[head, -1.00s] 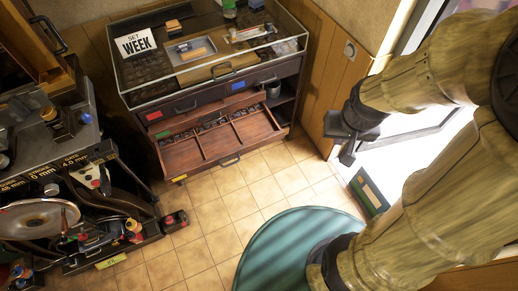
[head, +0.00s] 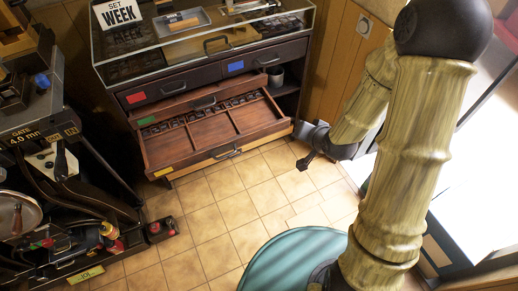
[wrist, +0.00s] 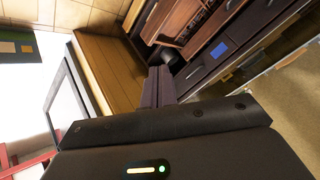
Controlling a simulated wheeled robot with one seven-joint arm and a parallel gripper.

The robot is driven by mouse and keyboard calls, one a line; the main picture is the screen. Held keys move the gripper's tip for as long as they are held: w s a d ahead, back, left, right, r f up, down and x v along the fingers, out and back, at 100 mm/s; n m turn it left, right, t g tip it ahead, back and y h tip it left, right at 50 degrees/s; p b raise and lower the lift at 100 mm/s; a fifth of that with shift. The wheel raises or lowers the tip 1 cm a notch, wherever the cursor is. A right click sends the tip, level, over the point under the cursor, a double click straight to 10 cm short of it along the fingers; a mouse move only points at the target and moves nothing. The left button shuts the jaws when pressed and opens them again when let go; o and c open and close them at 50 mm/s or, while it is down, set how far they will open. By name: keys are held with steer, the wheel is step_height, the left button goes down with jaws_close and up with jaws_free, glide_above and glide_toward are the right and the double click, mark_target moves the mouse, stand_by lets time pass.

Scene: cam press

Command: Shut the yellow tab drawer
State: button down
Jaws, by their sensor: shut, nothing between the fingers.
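The yellow tab drawer (head: 190,149) is the lowest drawer of the dark cabinet and is pulled out, showing several wooden compartments. Its yellow tab (head: 163,171) is at the left end of the front, and its handle (head: 227,153) is near the middle. My gripper (head: 304,163) is shut and empty. In the head view it is to the right of the drawer front, apart from it, over the tiled floor. In the wrist view the closed fingers (wrist: 161,84) point toward the cabinet, with part of the open drawer (wrist: 183,22) beyond them.
Above are drawers with green (head: 147,120), red (head: 136,98) and blue (head: 235,66) tabs. A cup (head: 275,76) stands on an open shelf at right. Tiles before the drawer are clear.

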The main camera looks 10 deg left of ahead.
mark_target(256, 133)
steer(key=a+f+m+t+y+b, duration=0.2)
steer(key=a+f+m+t+b, duration=0.1)
steer(key=f+b, duration=0.8)
steer(key=w+a+f+m+t+y+b, duration=0.1)
steer(key=a+f+m+t+y+b, duration=0.2)
steer(key=f+m+b, duration=0.3)
step_height(256, 133, down, 6)
steer(key=a+t+b, duration=0.1)
steer(key=b, duration=0.3)
steer(key=shift+w+r+y+b, duration=0.15)
steer(key=shift+w+y+b, duration=0.15)
steer(key=shift+b, duration=0.1)
steer(key=shift+a, duration=0.15)
steer(key=b+x, duration=0.2)
steer(key=x, duration=1.2)
steer(key=shift+r+b, duration=0.15)
steer(key=shift+b, duration=0.2)
